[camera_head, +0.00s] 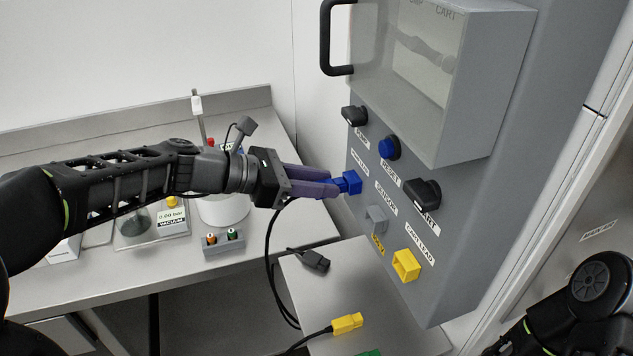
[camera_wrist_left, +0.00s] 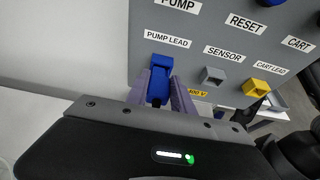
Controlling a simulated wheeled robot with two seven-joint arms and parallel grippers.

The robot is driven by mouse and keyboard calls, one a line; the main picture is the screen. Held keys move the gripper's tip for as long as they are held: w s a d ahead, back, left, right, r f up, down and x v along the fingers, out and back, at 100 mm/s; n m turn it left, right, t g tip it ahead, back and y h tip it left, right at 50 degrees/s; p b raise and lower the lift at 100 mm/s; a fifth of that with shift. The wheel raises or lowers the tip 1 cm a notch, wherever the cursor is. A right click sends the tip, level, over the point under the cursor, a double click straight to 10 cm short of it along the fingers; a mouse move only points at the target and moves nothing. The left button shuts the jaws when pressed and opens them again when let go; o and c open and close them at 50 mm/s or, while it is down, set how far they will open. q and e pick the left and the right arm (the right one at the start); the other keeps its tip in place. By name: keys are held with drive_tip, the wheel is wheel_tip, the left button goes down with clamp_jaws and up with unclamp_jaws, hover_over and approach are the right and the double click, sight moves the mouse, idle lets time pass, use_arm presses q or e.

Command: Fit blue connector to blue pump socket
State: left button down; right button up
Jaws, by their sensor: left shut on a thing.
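My left gripper (camera_head: 338,188) is shut on the blue connector (camera_wrist_left: 158,88), which sits between its fingers. The fingers hide most of the connector in the head view. The blue pump socket (camera_head: 351,182) is on the grey panel under the PUMP LEAD label; it also shows in the left wrist view (camera_wrist_left: 162,63). The connector is lined up with the socket and appears to meet it; how deep it sits I cannot tell. A black cable (camera_head: 268,250) hangs below the gripper. My right gripper is out of view; only part of that arm shows at lower right.
A grey sensor socket (camera_head: 376,218) and a yellow cart-lead socket (camera_head: 406,265) are lower on the panel. Panel knobs (camera_head: 354,115) stick out above the socket.

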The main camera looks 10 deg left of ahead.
use_arm(q)
drive_tip(key=shift+w+d, duration=0.45)
drive_tip(key=shift+d, duration=0.3)
drive_tip(key=shift+a, duration=0.2)
drive_tip(key=shift+s+a, duration=0.55)
drive_tip(key=shift+a, duration=0.1)
drive_tip(key=shift+p, duration=0.65)
idle(1.1)
drive_tip(key=shift+w+d+r, duration=0.1)
drive_tip(key=shift+w+d, duration=0.2)
drive_tip(key=shift+d, duration=0.2)
drive_tip(key=shift+w+d, duration=0.3)
drive_tip(key=shift+d, duration=0.2)
idle(0.6)
drive_tip(key=c, duration=1)
unclamp_jaws()
drive_tip(key=shift+s, duration=0.1)
drive_tip(key=shift+w, duration=0.25)
drive_tip(key=shift+s, duration=0.1)
